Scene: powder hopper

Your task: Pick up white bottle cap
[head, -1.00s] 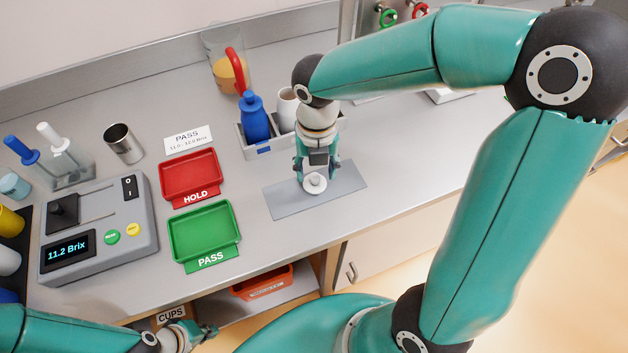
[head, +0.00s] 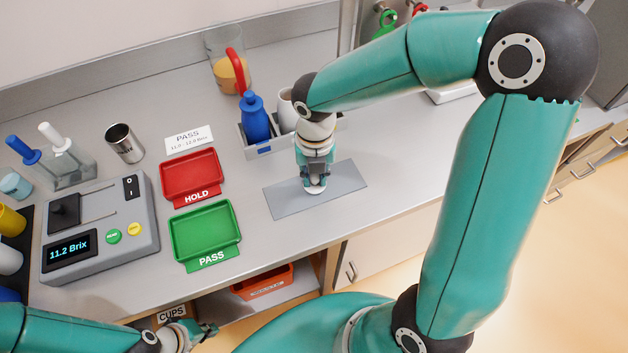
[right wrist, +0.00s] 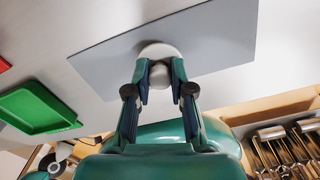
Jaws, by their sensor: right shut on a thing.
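The white bottle cap (right wrist: 158,50) is a round disc with a small knob, on the grey mat (right wrist: 215,40) in the right wrist view. In the head view a little of the cap (head: 315,190) shows below my right gripper (head: 314,180), which covers the rest. My right gripper (right wrist: 160,75) points down at the mat and is shut on the cap's knob, one finger on each side. My left gripper (head: 206,332) is low at the bottom of the head view, away from the cap; its finger gap is too small to read.
A grey caddy (head: 265,148) with a blue bottle (head: 254,117) and a white cup stands just behind the right gripper. The red HOLD tray (head: 192,174) and green PASS tray (head: 206,230) lie to the left. The counter right of the mat is clear.

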